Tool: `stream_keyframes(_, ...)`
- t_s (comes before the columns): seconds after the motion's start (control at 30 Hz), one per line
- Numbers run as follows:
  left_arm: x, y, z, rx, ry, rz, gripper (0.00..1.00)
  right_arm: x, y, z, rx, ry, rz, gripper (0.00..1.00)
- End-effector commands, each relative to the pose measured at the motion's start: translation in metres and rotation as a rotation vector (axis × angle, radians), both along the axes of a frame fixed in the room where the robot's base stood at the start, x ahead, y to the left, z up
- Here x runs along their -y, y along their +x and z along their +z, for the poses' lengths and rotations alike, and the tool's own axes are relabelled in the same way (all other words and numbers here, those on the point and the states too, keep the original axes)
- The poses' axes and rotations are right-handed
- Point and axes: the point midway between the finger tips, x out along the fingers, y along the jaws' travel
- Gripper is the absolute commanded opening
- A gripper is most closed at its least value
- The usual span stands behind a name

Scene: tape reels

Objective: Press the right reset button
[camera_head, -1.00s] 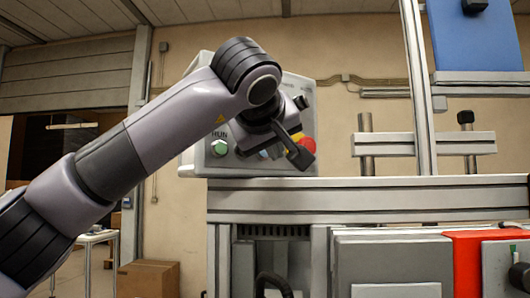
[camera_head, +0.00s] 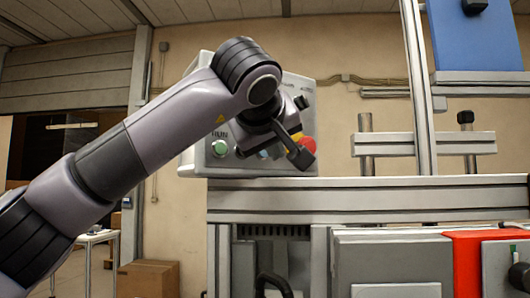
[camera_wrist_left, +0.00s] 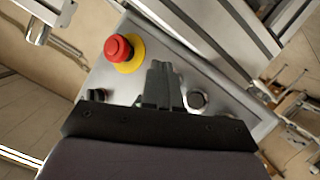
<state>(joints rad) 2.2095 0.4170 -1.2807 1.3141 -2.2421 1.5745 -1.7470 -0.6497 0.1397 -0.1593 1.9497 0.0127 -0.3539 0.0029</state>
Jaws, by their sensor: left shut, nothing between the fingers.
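A grey control box (camera_head: 200,165) stands on the frame in the head view. A green button (camera_head: 219,147) marked RUN is at its left, and a blue button (camera_head: 263,154) shows partly behind my wrist. A red mushroom button (camera_head: 308,144) on yellow is at the right; it also shows in the wrist view (camera_wrist_left: 118,48). My left gripper (camera_head: 303,158) is shut and empty in front of the panel. In the wrist view its fingers (camera_wrist_left: 161,80) lie between the red button and a round button (camera_wrist_left: 197,100). Contact and the reset label cannot be made out.
A black knob (camera_head: 302,102) is at the box's upper right. Metal rails (camera_head: 365,200) run below the box, and an upright post (camera_head: 418,90) stands to its right. A blue panel (camera_head: 475,40) hangs at upper right. A cardboard box (camera_head: 148,279) sits on the floor.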

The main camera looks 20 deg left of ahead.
Motion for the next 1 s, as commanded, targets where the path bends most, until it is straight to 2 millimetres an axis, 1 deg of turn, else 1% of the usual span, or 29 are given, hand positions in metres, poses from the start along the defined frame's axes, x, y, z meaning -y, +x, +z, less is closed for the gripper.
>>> stream_keyframes(0.27,-0.0009,0.0006,0.0005,0.0,0.0,0.0,0.0,0.0,0.0,0.0011,0.0,0.0,0.0,0.43)
stream_keyframes(0.47,-0.0067,0.0046,0.001,-0.001,-0.001,0.001,0.0,0.0,0.0,0.0065,0.0,0.0,0.0,0.43)
stream_keyframes(1.0,-0.0083,0.0059,0.0,-0.001,0.0,0.001,0.0,0.0,0.0,0.007,0.0,0.0,0.0,0.43)
